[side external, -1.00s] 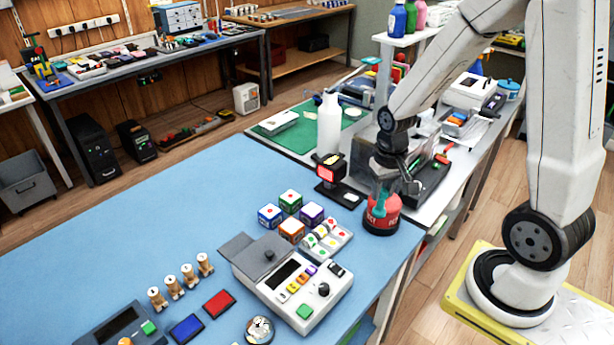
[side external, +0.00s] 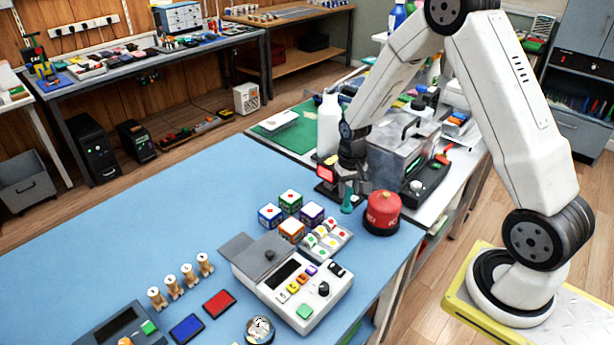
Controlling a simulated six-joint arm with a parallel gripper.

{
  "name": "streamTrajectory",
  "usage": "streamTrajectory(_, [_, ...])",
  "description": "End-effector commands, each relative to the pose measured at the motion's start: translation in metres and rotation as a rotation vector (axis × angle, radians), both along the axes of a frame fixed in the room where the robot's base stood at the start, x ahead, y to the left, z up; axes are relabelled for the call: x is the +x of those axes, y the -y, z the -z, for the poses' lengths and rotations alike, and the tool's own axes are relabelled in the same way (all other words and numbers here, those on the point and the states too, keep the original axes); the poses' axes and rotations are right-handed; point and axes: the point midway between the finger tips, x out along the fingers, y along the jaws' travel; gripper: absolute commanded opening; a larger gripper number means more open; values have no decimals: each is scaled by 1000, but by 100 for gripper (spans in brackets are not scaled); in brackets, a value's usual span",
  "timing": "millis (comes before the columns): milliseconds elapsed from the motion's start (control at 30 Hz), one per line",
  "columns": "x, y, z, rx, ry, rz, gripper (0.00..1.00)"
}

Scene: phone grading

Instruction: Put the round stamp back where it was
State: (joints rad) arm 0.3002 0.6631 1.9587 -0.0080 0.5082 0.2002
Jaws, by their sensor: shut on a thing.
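My gripper (side external: 349,192) points down over the far right part of the blue mat, just left of the red canister (side external: 382,213). It is shut on a small teal-green piece (side external: 346,204), which I take to be the round stamp; only its lower part shows below the fingers. I cannot tell whether its bottom touches the mat. Several small wooden stamp-like posts (side external: 173,287) stand upright in a row at the lower left. A blue pad (side external: 187,328) and a red pad (side external: 219,303) lie beside them.
Coloured cubes (side external: 290,199) and a white tray of round pieces (side external: 325,238) sit just in front. A white keypad device (side external: 303,300) lies nearer. A white bottle (side external: 329,122) and a small red-screened device (side external: 326,173) stand behind. The mat's left side (side external: 150,220) is clear.

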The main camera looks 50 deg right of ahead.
Motion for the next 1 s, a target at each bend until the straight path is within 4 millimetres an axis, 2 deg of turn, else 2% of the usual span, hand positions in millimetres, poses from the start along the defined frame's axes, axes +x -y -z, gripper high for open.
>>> streamTrajectory(200, [12,3,14,0,0,0,0])
streamTrajectory(567, [16,4,19,0,1,0,0])
streamTrajectory(1000, [18,4,53,0,0,0,0])
